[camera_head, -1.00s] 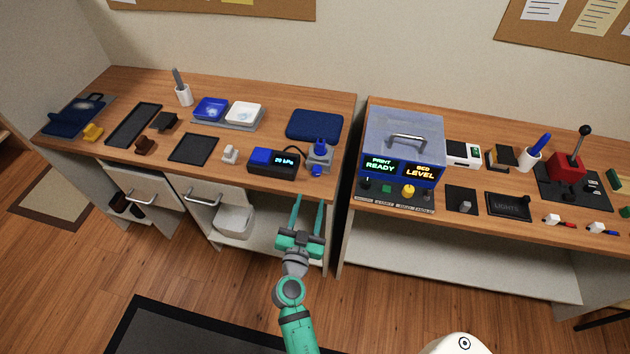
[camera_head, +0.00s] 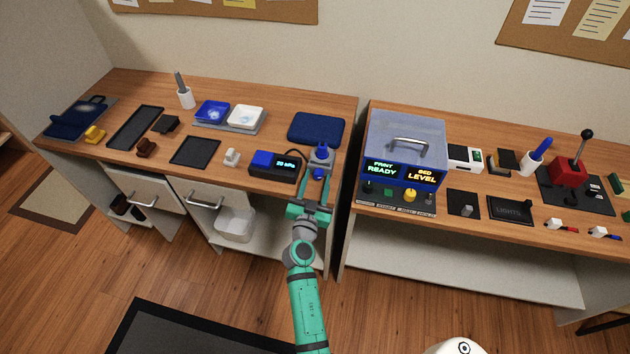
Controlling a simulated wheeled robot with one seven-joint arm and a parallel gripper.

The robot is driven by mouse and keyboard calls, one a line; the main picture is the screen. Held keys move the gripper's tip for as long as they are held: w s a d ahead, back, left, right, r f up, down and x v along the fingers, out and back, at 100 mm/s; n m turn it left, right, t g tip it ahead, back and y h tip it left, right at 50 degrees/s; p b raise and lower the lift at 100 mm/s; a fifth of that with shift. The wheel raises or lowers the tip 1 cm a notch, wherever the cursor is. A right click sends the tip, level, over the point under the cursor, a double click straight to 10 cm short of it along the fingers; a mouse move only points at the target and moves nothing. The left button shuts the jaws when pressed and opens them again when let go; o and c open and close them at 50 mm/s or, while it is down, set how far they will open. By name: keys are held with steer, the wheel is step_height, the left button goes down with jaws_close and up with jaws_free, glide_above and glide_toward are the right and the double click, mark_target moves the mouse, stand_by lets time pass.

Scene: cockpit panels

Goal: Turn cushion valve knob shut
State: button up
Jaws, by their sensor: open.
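The blue valve knob (camera_head: 318,173) sits on the front of a small grey-and-blue valve unit (camera_head: 321,156) near the right end of the left bench. A blue cushion (camera_head: 316,128) lies behind the unit. A dark box with a blue part and a lit pressure display (camera_head: 274,163) stands to its left, joined by a black hose. My gripper (camera_head: 316,184) is open, with its green fingertips at the bench's front edge by the knob. Whether the fingers touch the knob I cannot tell.
A blue-faced console with a handle (camera_head: 404,146) stands on the right bench, across a narrow gap between benches. A white clip-like piece (camera_head: 232,157) and a black tray (camera_head: 195,151) lie left of the display box.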

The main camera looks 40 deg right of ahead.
steer(key=shift+s+d, duration=0.15)
steer(key=c, duration=1)
steer(key=shift+c, duration=0.2)
steer(key=shift+n, duration=0.3)
steer(key=shift+a+n, duration=0.2)
steer(key=shift+n, duration=0.3)
steer(key=shift+f+n, duration=0.1)
steer(key=shift+n, duration=2)
